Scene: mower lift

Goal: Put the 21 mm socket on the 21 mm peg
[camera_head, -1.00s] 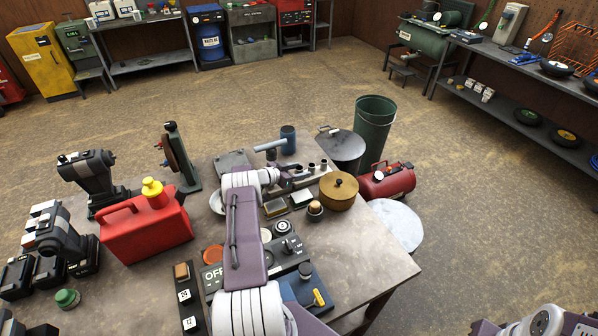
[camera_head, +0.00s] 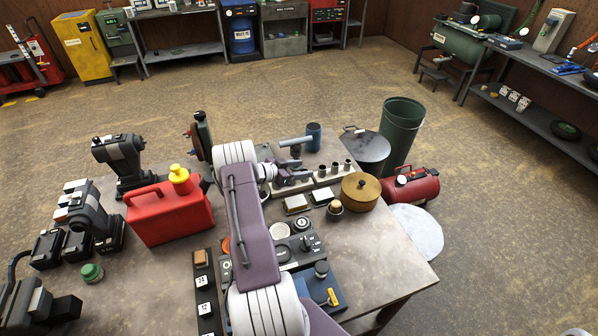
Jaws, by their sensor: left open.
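A pale rail (camera_head: 326,181) lies across the back of the workbench, with several dark upright cylinders that look like sockets; one is this dark socket (camera_head: 335,168). Their size marks are too small to read, so I cannot tell which is 21 mm. My left gripper (camera_head: 291,171) is open at the left end of the rail and hides part of it. I cannot tell whether anything stands between its fingers. A black strip (camera_head: 206,294) with white number tags, one reading 12, lies at the front left, partly behind my arm. My right gripper is out of view.
A red fuel can (camera_head: 168,215) is on the left. A dark control panel (camera_head: 292,249) lies right of my arm. The front right bench corner is clear.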

